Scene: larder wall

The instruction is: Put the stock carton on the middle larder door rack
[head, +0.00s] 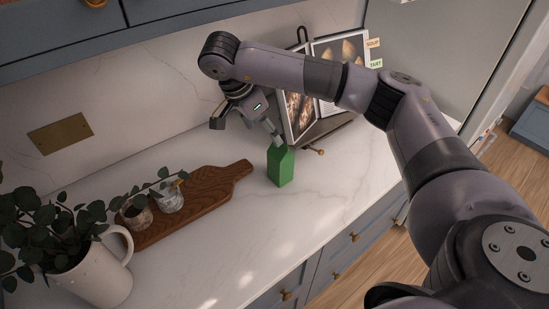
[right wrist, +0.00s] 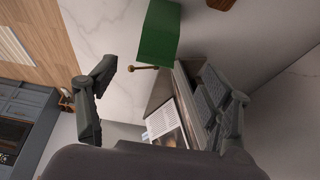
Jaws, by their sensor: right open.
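The stock carton, a green carton with a peaked top (head: 280,166), stands upright on the white marble counter. My right gripper (head: 246,130) is open and empty, above and to the left of the carton in the head view. One finger is close to the carton's top; I cannot tell whether it touches. In the right wrist view the carton (right wrist: 159,33) shows beyond the two spread fingers (right wrist: 157,75), not between them. I cannot make out the middle larder door rack in either view. My left gripper is not in view.
A cookbook on a stand (head: 300,118) is right behind the carton. A wooden board (head: 217,190) with two small cups lies to the left, near a white jug of leaves (head: 100,275). A tall grey panel (head: 430,45) rises at the counter's right end. The front counter is clear.

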